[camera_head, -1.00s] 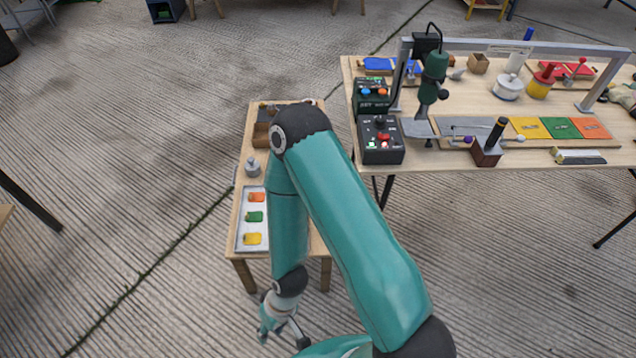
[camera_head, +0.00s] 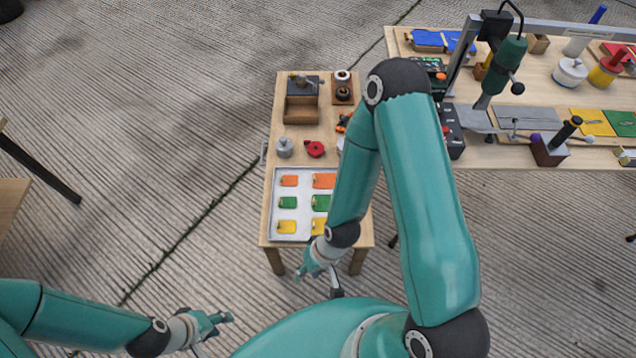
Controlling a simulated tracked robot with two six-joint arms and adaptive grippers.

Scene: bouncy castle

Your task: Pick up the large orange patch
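The large orange patch (camera_head: 324,181) lies flat in the top right spot of a pale tray (camera_head: 279,235) on the small wooden table. Its right end is partly hidden by my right arm. A smaller orange patch (camera_head: 289,181) lies left of it. My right gripper (camera_head: 319,279) hangs at the front edge of the table, below the tray in the picture, with its fingers apart and nothing seen between them. My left gripper (camera_head: 214,333) is at the lower left, over the floor and away from the table. Its fingers look apart and empty.
Green patches (camera_head: 287,202) and yellow patches (camera_head: 286,227) share the tray. Behind it stand a grey weight (camera_head: 284,147), a red item (camera_head: 315,149) and a wooden box (camera_head: 301,109). A larger workbench (camera_head: 585,95) with a green press stands at the right.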

